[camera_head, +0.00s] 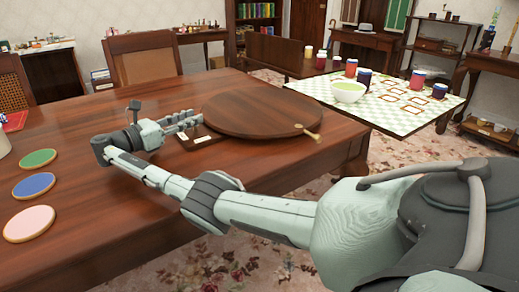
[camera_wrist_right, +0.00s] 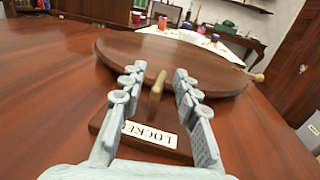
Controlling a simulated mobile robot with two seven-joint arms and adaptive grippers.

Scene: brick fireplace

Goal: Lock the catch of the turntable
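The turntable (camera_head: 262,112) is a round dark wooden disc on the table; it also shows in the right wrist view (camera_wrist_right: 180,62). At its near-left edge is the catch's small wooden base (camera_head: 205,141), with a white label (camera_wrist_right: 150,134) reading "LOCKE…" upside down, partly hidden by a finger. The catch's brass-coloured lever (camera_wrist_right: 157,95) stands up between the fingers of my right gripper (camera_wrist_right: 158,72). The fingers are apart, with gaps on both sides of the lever. The right gripper (camera_head: 184,121) is low beside the turntable in the head view. My left gripper is out of view.
A brass knob handle (camera_head: 308,132) sticks out from the turntable's right edge. Green, blue and pink discs (camera_head: 34,186) lie at the table's left. A checked table (camera_head: 400,115) with a bowl (camera_head: 348,91) and jars stands behind. The table's near middle is clear.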

